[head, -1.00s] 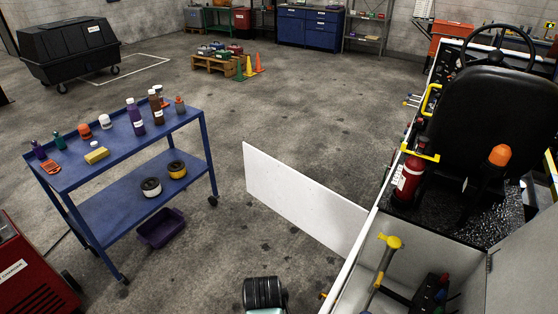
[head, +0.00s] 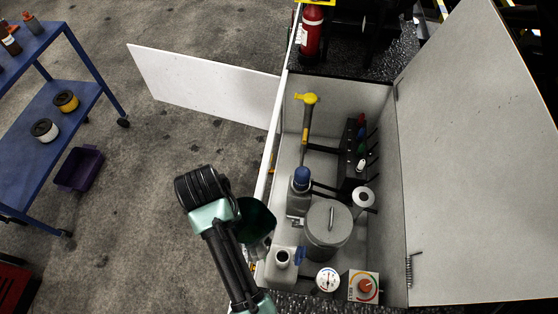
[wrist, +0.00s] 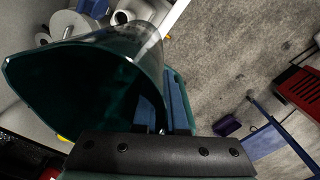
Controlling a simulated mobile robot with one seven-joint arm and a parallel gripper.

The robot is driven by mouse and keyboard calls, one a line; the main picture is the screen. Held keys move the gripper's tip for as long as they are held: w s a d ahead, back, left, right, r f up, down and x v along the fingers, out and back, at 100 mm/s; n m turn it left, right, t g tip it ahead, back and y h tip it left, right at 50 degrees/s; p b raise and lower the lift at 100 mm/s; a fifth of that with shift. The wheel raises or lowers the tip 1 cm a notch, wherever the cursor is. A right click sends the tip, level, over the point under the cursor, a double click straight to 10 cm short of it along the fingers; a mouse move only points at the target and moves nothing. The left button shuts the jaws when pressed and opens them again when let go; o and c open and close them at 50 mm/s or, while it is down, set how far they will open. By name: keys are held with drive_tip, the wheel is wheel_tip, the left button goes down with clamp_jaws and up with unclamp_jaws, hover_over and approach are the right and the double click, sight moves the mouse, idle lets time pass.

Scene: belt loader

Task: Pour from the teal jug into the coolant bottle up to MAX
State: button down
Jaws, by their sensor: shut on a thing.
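The teal jug (head: 257,220) is in my gripper (head: 242,232), over the near left edge of the open white compartment. In the wrist view the jug (wrist: 75,100) fills the left side, its wide mouth and dark inside showing. My gripper (wrist: 172,115) is shut on it; the grip itself is partly hidden. An off-white bottle with an open neck (head: 283,258), likely the coolant bottle, stands just right of and below the jug in the head view. No MAX mark or liquid level can be made out. I cannot tell whether liquid is leaving the jug.
In the compartment (head: 370,100) stand a grey bottle with a blue cap (head: 300,182), a lidded grey tank (head: 327,225), a yellow-headed handle (head: 307,98), a gauge (head: 327,279) and a red knob (head: 365,287). The raised lid (head: 465,170) is at right. A blue cart (head: 75,103) stands left.

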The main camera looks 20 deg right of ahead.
drive_tip(key=w+m+p, duration=0.4)
drive_tip(key=w+p, duration=0.3)
drive_tip(key=s+d+f+t+y+b, duration=0.1)
drive_tip(key=t+y+b, duration=0.1)
drive_tip(key=t+b, duration=0.1)
drive_tip(key=s+d+f+t+y+b, duration=0.1)
drive_tip(key=t+y+b, duration=0.1)
drive_tip(key=b, duration=0.4)
drive_tip(key=s+d+f+t+y+b, duration=0.1)
drive_tip(key=s+f+t+y+b, duration=0.1)
drive_tip(key=t+y+b, duration=0.1)
drive_tip(key=shift+d+t+b, duration=0.1)
drive_tip(key=shift+t+b, duration=0.5)
drive_tip(key=shift+b, duration=0.05)
drive_tip(key=shift+s+r, duration=0.1)
drive_tip(key=shift+r, duration=0.1)
idle(0.3)
drive_tip(key=shift+s+d+f+t+y+b, duration=0.45)
drive_tip(key=shift+s+f+t+y+b, duration=0.25)
drive_tip(key=shift+b, duration=1.8)
idle(2.4)
